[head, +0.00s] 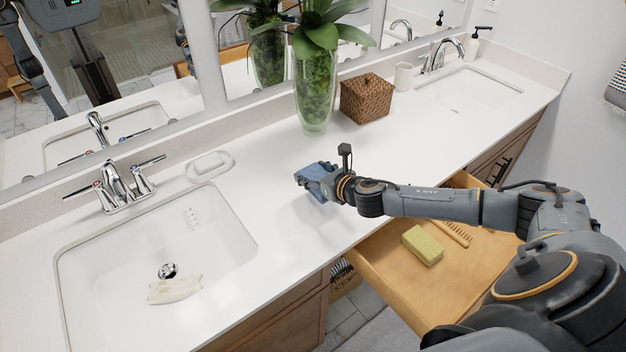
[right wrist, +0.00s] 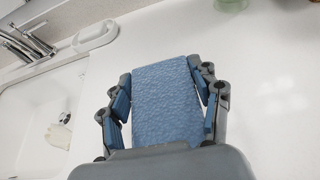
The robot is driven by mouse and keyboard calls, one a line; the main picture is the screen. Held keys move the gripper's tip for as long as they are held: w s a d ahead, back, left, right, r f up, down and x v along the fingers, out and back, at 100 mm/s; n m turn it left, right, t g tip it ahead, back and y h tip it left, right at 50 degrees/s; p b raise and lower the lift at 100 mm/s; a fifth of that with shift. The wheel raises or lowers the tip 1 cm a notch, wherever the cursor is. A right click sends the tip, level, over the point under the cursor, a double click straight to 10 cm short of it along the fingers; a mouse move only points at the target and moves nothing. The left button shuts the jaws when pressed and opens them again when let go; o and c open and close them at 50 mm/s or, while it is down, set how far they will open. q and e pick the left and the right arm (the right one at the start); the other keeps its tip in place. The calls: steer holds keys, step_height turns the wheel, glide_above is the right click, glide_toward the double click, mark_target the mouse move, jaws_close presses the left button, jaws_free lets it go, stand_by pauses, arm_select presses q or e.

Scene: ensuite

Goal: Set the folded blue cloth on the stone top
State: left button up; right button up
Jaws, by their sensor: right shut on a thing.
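The folded blue cloth (right wrist: 165,103) is a flat textured rectangle between the fingers of my right gripper (right wrist: 163,95). In the head view the right gripper (head: 312,180) is over the white stone top (head: 268,205), between the left sink and the glass vase, and is shut on the cloth. The cloth is mostly hidden by the gripper in the head view. I cannot tell whether the cloth touches the stone. My left gripper is not in view.
An open drawer (head: 390,278) below the counter holds a yellow sponge (head: 423,245) and a comb (head: 455,232). A soap dish (head: 210,166), a glass vase (head: 315,90), a wicker box (head: 367,98) and a cup (head: 404,76) stand along the back. Sinks lie left and right.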

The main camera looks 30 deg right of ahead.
steer(key=shift+w+d+f, duration=0.2)
steer(key=shift+w+f, duration=0.2)
steer(key=shift+f, duration=0.15)
steer(key=shift+w+d+f, duration=0.2)
steer(key=shift+w+f, duration=0.2)
steer(key=shift+f, duration=0.1)
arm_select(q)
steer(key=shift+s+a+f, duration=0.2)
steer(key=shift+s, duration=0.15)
arm_select(e)
steer(key=shift+w+f, duration=0.1)
steer(key=shift+f, duration=1.5)
steer(key=shift+f+b, duration=0.2)
steer(key=shift+b, duration=0.15)
steer(key=o, duration=1.1)
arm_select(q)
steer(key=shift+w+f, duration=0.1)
arm_select(e)
steer(key=shift+o, duration=0.2)
